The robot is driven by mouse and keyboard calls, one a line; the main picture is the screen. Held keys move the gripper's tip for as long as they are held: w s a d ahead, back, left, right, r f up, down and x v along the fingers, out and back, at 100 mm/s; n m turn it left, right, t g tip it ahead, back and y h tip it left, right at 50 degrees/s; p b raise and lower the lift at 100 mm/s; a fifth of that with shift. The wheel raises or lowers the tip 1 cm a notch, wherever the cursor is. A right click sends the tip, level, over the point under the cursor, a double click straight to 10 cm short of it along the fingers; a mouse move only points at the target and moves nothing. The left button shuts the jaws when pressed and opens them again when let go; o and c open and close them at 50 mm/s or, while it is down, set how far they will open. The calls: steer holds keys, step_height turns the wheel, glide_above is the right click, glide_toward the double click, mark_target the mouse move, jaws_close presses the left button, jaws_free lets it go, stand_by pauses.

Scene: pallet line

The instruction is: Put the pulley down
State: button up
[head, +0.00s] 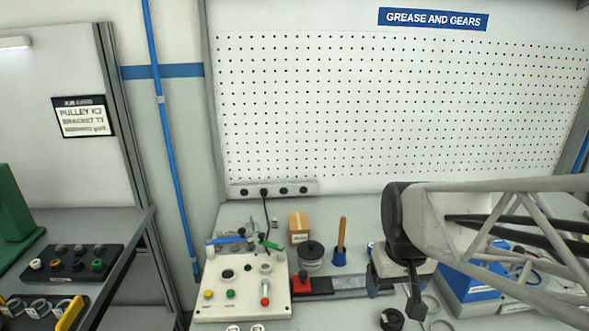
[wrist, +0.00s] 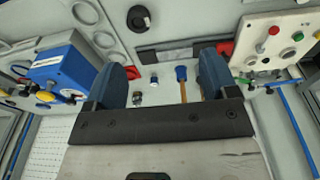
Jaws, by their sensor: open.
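A small black ring-shaped part with a pale centre, which looks like the pulley (head: 392,318), lies on the bench near the front edge. It also shows at the top of the wrist view (wrist: 138,18), beyond my fingers and apart from them. My gripper (head: 396,286) is over the bench, right of the wooden-handled tool. In the wrist view my gripper (wrist: 165,78) has its two dark blue fingers wide apart, with nothing held between them. A finger hides part of the bench in the head view.
A control panel (head: 240,290) stands left, with a black-topped round item (head: 311,252), cardboard box (head: 299,226) and wooden-handled tool (head: 340,245) beside it. A dark strip with a red block (head: 302,284) crosses the bench. A blue-and-white unit (head: 470,285) stands right.

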steer(key=s+a+r+t, duration=0.1)
steer(key=s+a+r, duration=0.2)
steer(key=s, duration=0.3)
steer(key=shift+s+a+r, duration=0.15)
steer(key=shift+s+r, duration=0.25)
